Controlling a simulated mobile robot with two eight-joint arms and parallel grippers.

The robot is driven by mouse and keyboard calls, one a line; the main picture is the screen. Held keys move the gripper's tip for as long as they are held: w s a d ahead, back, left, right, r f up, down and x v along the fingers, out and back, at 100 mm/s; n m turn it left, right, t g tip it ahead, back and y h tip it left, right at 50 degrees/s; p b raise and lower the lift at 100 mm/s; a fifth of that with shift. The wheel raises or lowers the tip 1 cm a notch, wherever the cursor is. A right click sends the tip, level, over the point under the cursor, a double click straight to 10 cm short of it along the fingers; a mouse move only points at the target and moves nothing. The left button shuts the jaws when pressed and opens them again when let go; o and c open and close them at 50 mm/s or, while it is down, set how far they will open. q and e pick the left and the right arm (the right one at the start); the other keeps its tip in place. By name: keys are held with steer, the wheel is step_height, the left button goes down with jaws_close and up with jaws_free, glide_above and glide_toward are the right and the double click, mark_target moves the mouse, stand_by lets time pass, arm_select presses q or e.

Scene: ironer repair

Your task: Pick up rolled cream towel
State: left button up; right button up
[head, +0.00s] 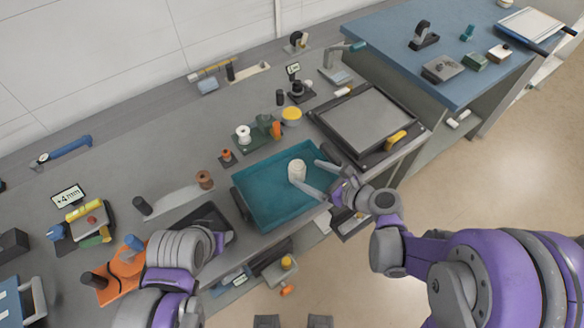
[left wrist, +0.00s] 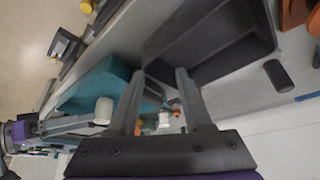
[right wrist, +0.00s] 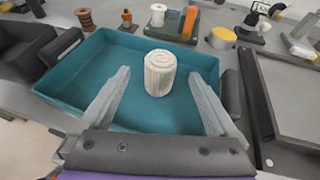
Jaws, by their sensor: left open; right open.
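The rolled cream towel (head: 297,171) stands upright in the teal tray (head: 262,212), toward its right end. In the right wrist view the towel (right wrist: 159,73) sits ahead of my right gripper (right wrist: 158,95), roughly centred between its spread fingers, apart from both. In the head view my right gripper (head: 313,178) is open over the tray's right side, with its fingers near the towel. My left gripper (left wrist: 158,84) is open and empty. In the left wrist view the towel (left wrist: 104,110) shows in the teal tray, beyond the left fingers.
A dark press plate (head: 368,118) with a yellow handle stands right of the tray. Spools, a green block and a yellow-topped cup (head: 291,114) stand behind the tray. A black bin (head: 203,217) lies to its left. The tray has dark handles at its ends.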

mark_target(303, 172)
steer(key=x, duration=0.3)
steer(key=shift+a+f, duration=0.15)
steer(key=shift+a, duration=0.05)
steer(key=x, duration=0.5)
steer(key=shift+w+a, duration=0.25)
steer(key=shift+w, duration=0.2)
steer(key=shift+s, duration=0.1)
steer(key=shift+c, duration=0.2)
jaws_close()
steer(key=shift+r, duration=0.2)
